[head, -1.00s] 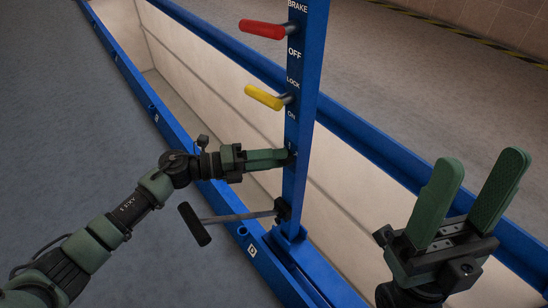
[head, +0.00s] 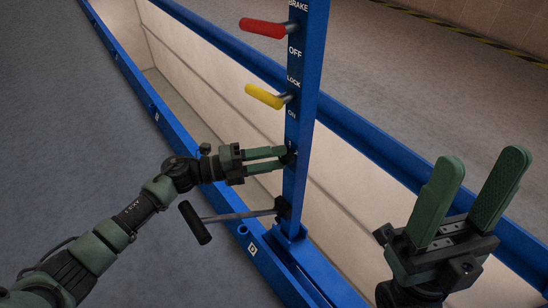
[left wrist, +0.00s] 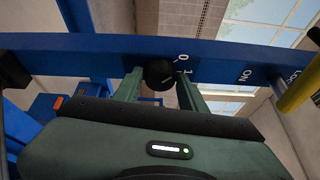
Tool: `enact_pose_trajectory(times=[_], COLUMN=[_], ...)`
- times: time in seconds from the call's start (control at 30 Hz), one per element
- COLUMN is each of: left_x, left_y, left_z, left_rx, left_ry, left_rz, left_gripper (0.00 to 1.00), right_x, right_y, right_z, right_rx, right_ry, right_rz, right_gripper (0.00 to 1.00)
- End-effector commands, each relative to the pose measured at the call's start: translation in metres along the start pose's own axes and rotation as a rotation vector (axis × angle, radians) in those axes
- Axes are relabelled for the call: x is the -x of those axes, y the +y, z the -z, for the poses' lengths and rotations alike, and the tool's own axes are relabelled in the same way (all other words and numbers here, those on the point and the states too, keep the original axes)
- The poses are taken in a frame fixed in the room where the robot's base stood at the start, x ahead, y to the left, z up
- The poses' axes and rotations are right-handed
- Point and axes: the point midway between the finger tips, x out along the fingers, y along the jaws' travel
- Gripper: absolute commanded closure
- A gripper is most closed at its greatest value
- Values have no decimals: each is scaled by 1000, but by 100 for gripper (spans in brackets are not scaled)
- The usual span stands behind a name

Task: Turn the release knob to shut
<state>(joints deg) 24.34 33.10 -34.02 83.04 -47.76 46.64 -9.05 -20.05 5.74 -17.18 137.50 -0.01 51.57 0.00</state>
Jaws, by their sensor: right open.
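The release knob (left wrist: 159,73) is a small round black knob on the blue post (head: 305,110). In the left wrist view it sits between the two green fingers of my left gripper (left wrist: 161,82), with marks 0 and 1 beside it on the post. In the head view my left gripper (head: 284,157) reaches the post from the left and its fingertips hide most of the knob. The fingers lie close along both sides of the knob and appear shut on it. My right gripper (head: 477,190) is open and empty at the right, away from the post.
A red lever (head: 262,28) and a yellow lever (head: 264,96) stick out from the post above the knob. A bar with a black grip (head: 195,222) juts left below my left gripper. Blue rails (head: 130,75) border the pale pit. The grey floor at left is clear.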

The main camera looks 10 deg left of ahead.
Motion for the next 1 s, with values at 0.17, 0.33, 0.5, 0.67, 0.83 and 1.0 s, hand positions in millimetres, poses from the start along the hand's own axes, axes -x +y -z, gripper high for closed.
enact_pose_trajectory(times=[0.17, 0.33, 0.5, 0.67, 0.83, 1.0], left_x=[0, 0, 16, 44, 68, 78], left_y=[0, 0, 0, 0, 0, 0], left_z=[0, 0, 0, 0, 0, 0], left_rx=[-1, -1, 0, 2, 1, -1], left_ry=[0, 0, -1, -2, -1, 0], left_rz=[-1, -1, -4, -5, -2, -2], left_gripper=[42, 42, 42, 42, 42, 42], right_x=[0, 0, -5, -11, -15, -16], right_y=[0, 0, 0, 0, 0, 0], right_z=[0, 0, 1, 2, 3, 3], right_rx=[0, 0, 0, 0, 0, 0], right_ry=[0, 0, 0, 0, 1, 1], right_rz=[0, 0, 0, 0, 0, 0], right_gripper=[42, 42, 42, 42, 42, 42])
